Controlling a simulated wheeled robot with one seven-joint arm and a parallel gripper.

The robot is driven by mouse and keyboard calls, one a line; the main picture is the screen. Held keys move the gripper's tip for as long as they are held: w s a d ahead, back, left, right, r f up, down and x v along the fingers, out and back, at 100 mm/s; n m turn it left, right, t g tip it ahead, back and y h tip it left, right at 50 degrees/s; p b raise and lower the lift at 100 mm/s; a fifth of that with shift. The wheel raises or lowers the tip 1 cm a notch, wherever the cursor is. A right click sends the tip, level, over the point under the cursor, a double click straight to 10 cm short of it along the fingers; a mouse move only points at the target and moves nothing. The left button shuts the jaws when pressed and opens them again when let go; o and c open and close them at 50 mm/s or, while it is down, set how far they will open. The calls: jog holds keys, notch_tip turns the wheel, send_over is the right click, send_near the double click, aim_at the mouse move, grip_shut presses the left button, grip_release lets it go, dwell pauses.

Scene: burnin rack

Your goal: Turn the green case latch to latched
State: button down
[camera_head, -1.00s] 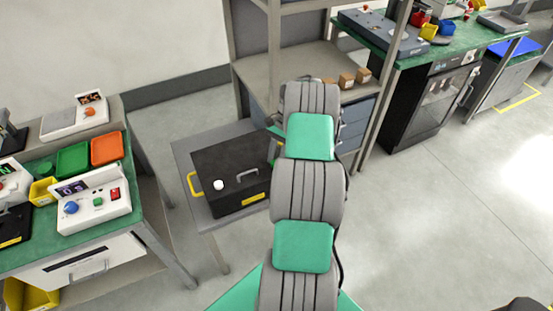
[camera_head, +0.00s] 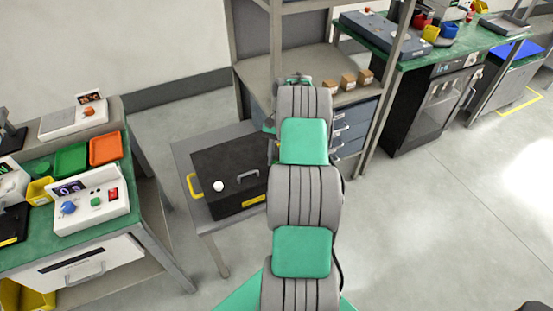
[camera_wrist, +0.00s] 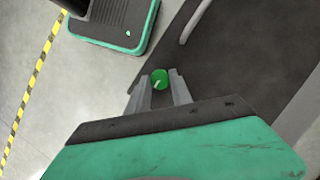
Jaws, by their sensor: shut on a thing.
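The green case latch (camera_wrist: 159,79) is a small round green knob with a pale line mark, seen in the wrist view near the edge of the dark case (camera_wrist: 232,62). My gripper (camera_wrist: 161,86) has its two grey fingers on either side of the knob and is shut on it. In the head view the black case (camera_head: 228,163) lies on a grey table, with a white knob (camera_head: 218,186), a grey handle and a yellow handle. My arm covers the case's right end there, so the green latch and gripper are hidden in that view.
The grey table (camera_head: 193,147) bears the case. A green-topped bench (camera_head: 95,205) with trays and white instrument boxes stands at the left. A shelf rack (camera_head: 262,70) stands behind. Open floor (camera_head: 440,220) lies to the right.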

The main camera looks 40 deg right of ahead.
jog(key=c, duration=1.1)
grip_release()
jog(key=shift+c, duration=0.2)
jog(key=p+v, duration=0.5)
jog(key=v, duration=0.3)
jog(key=shift+f, duration=0.1)
